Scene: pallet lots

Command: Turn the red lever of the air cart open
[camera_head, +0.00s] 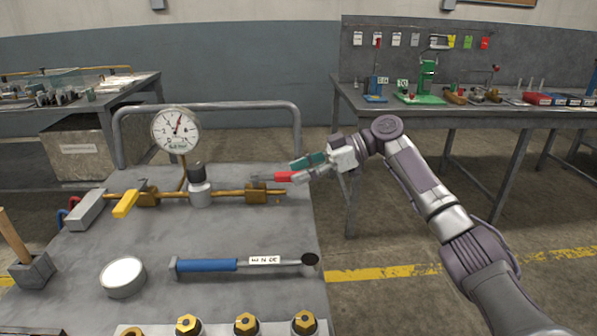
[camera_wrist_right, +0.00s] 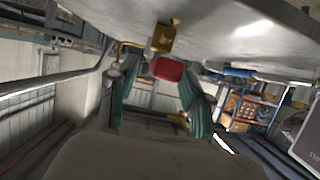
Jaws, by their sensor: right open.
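The red lever (camera_head: 280,177) sits on a brass valve (camera_head: 256,192) at the right end of the brass pipe on the air cart (camera_head: 235,225). The lever points right, roughly along the pipe. My right gripper (camera_head: 296,172) is at the lever's free end, its teal fingers apart. In the right wrist view the red lever (camera_wrist_right: 167,70) shows end-on between the open fingers (camera_wrist_right: 158,82), with the brass valve (camera_wrist_right: 163,38) behind it. I cannot tell whether a finger touches the lever. My left gripper is not in view.
A pressure gauge (camera_head: 176,130), a yellow lever (camera_head: 126,203) and a grey handrail (camera_head: 210,107) stand near the pipe. A blue-handled tool (camera_head: 210,265), a white round tin (camera_head: 122,276) and several brass fittings (camera_head: 246,323) occupy the front. A workbench (camera_head: 450,109) stands behind my right arm.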

